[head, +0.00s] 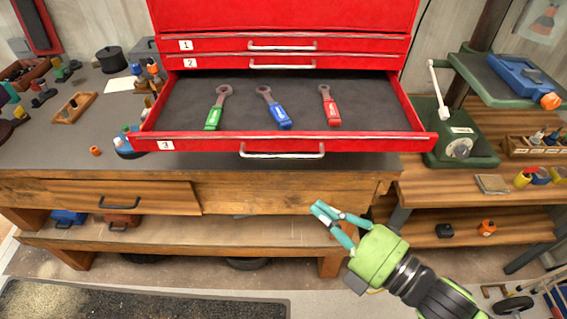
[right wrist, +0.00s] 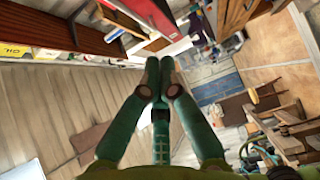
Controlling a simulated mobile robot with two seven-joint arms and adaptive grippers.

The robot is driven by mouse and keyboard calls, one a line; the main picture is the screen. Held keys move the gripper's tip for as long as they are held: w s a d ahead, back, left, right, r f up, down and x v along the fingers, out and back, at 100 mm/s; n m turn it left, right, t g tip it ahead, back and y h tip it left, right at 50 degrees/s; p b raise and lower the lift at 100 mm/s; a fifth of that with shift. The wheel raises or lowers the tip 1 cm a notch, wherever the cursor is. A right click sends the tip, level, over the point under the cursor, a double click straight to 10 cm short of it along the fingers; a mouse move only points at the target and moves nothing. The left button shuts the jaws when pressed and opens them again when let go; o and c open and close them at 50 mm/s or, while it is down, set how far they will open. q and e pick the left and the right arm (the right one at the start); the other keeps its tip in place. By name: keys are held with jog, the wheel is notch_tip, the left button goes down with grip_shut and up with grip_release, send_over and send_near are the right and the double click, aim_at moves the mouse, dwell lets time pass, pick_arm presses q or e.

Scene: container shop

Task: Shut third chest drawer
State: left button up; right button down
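The third drawer (head: 205,144) of the red tool chest (head: 290,14) is pulled well out, with a label "3" on its front. Its silver handle (head: 282,152) is in the middle of the front. Green, blue and red wrenches (head: 273,108) lie spaced apart on its dark liner. My right gripper (head: 326,213) is below and slightly right of the handle, in front of the workbench edge, apart from the drawer. In the right wrist view its fingers (right wrist: 159,68) are together with nothing between them. My left gripper is not in view.
Drawers 1 (head: 220,45) and 2 (head: 220,63) above are shut. The chest stands on a wooden workbench (head: 240,195) with its own drawer at left. A green drill press (head: 463,150) stands right of the chest. Small parts and tools lie on the bench at left.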

pick_arm(q)
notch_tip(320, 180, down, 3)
jog(key=b, duration=0.3)
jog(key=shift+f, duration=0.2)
pick_arm(e)
jog(key=w+d+x, duration=0.2)
jog(key=x, duration=1)
jog(key=shift+w+a, duration=0.2)
jog(key=shift+w, duration=0.1)
